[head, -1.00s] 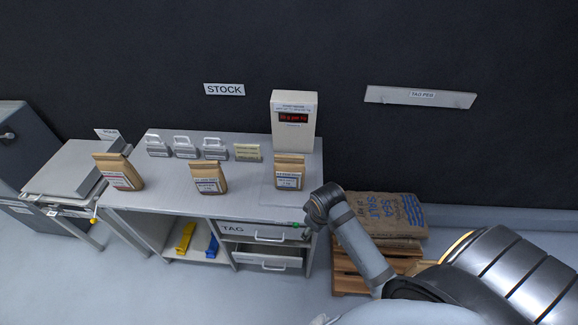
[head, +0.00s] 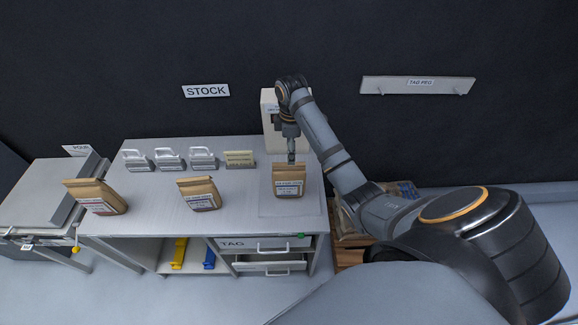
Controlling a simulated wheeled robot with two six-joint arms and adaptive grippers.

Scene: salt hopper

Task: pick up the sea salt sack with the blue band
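Three brown paper sacks with white labels stand on the grey bench. The right sack (head: 289,182) stands on a pale square; its label seems to carry a bluish band, though the print is too small to read. The middle sack (head: 199,195) has a label with a dark band. The left sack (head: 95,197) has a label with a reddish band. My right gripper (head: 291,157) points down just above the top of the right sack. Its fingers are seen edge-on, so their opening and any contact are unclear. My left gripper is out of view.
A white display box (head: 271,125) stands behind the right sack, partly hidden by my arm. Several grey weights (head: 171,158) and a yellowish block (head: 239,159) line the bench's back. A pallet (head: 348,258) is mostly hidden behind my arm. The bench (head: 150,215) is clear between sacks.

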